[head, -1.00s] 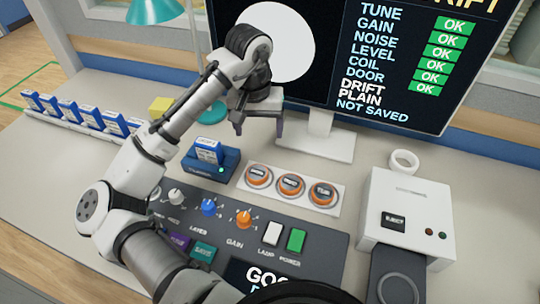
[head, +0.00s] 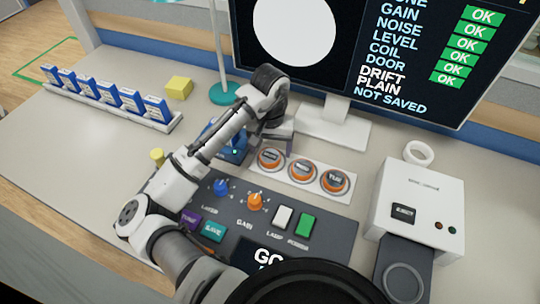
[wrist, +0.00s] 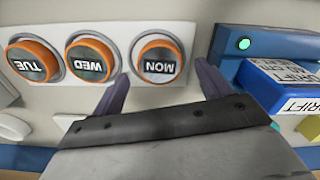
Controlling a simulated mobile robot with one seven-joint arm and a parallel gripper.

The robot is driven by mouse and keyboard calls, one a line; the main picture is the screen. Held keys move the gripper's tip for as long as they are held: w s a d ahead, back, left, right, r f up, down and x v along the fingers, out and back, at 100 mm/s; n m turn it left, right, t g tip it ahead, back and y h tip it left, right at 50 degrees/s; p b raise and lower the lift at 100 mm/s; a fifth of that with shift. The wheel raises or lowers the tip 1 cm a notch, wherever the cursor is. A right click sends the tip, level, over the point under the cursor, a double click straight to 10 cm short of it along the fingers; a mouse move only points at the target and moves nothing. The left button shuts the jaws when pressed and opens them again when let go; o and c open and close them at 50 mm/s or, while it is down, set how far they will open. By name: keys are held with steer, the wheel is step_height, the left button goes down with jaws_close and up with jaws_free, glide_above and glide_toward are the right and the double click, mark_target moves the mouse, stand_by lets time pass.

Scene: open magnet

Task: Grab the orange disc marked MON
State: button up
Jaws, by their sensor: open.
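The orange disc marked MON (wrist: 160,62) sits in a round seat on a white plate, at the right end of the row in the wrist view. My gripper (wrist: 162,80) is open and empty. Its two dark fingertips point at the MON disc, one toward each side of it, and appear short of gripping it.
The WED disc (wrist: 90,58) and TUE disc (wrist: 35,60) sit beside MON. A blue dock (wrist: 262,48) holding a blue cartridge (wrist: 288,88) stands close on the other side. The control panel (head: 330,228) lies in front, the monitor stand (head: 325,131) behind.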

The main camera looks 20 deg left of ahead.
steer(key=shift+f, duration=1.05)
steer(key=c, duration=1.1)
steer(key=shift+r, duration=0.15)
